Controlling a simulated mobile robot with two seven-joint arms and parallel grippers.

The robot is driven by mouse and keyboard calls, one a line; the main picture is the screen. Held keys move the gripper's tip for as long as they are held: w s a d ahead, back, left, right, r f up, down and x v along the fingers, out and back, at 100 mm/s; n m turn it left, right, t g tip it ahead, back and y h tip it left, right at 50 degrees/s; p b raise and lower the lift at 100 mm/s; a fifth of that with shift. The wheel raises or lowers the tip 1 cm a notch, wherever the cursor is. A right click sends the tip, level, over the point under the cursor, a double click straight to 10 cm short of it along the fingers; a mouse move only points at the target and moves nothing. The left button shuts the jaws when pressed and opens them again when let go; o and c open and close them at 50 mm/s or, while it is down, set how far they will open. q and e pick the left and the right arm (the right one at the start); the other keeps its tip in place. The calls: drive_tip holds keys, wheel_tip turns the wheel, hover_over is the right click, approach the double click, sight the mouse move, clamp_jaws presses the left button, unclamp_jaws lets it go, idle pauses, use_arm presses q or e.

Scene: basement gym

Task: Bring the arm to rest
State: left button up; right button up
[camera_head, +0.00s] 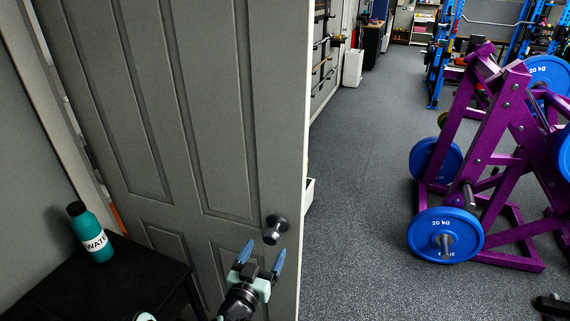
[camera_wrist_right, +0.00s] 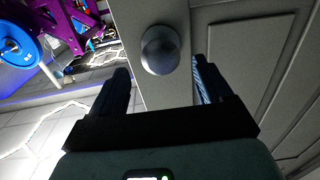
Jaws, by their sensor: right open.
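My right gripper (camera_head: 261,259) is open in the head view, with its two blue fingers just below a round metal door knob (camera_head: 275,229). The knob is on a grey panelled door (camera_head: 220,120), near the door's right edge. In the right wrist view the gripper (camera_wrist_right: 160,88) has its fingers spread apart with nothing between them. The knob (camera_wrist_right: 160,50) shows beyond the fingertips there, and contact is not visible. A small teal part of mine shows at the bottom edge of the head view. My left gripper is not in view.
A teal water bottle (camera_head: 90,231) stands on a black table (camera_head: 70,285) at the left. A purple rack (camera_head: 495,150) with blue weight plates (camera_head: 445,235) stands at the right. The grey speckled floor (camera_head: 355,190) between door and rack is clear.

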drive_tip(key=s+d+f+n+g+y+p, duration=0.1)
drive_tip(key=d+f+g, duration=0.1)
drive_tip(key=d+f, duration=0.45)
drive_tip(key=d+f+g+y+p, duration=0.1)
drive_tip(key=d+f+g, duration=0.15)
drive_tip(key=f, duration=0.75)
drive_tip(key=s+d+f+n+g+y+p, duration=0.1)
drive_tip(key=d+f+g, duration=0.1)
drive_tip(key=d+f, duration=0.45)
drive_tip(key=s+d+f+m+g+y, duration=0.1)
drive_tip(key=s+d+f+g, duration=0.2)
drive_tip(key=s+f, duration=0.35)
drive_tip(key=s+d+f+g+y, duration=0.1)
drive_tip(key=s+d+f+g, duration=0.15)
drive_tip(key=s+f, duration=0.4)
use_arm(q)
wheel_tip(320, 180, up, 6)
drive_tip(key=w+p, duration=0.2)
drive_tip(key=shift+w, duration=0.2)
use_arm(e)
drive_tip(key=s+f+m+g+y, duration=0.1)
drive_tip(key=s+g, duration=0.5)
drive_tip(key=s, duration=1.3)
drive_tip(key=shift+s+d+m+g+y, duration=0.2)
drive_tip(key=shift+d+m+g+y, duration=0.15)
drive_tip(key=shift+m+y, duration=0.4)
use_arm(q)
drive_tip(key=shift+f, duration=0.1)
use_arm(e)
drive_tip(key=shift+d, duration=0.1)
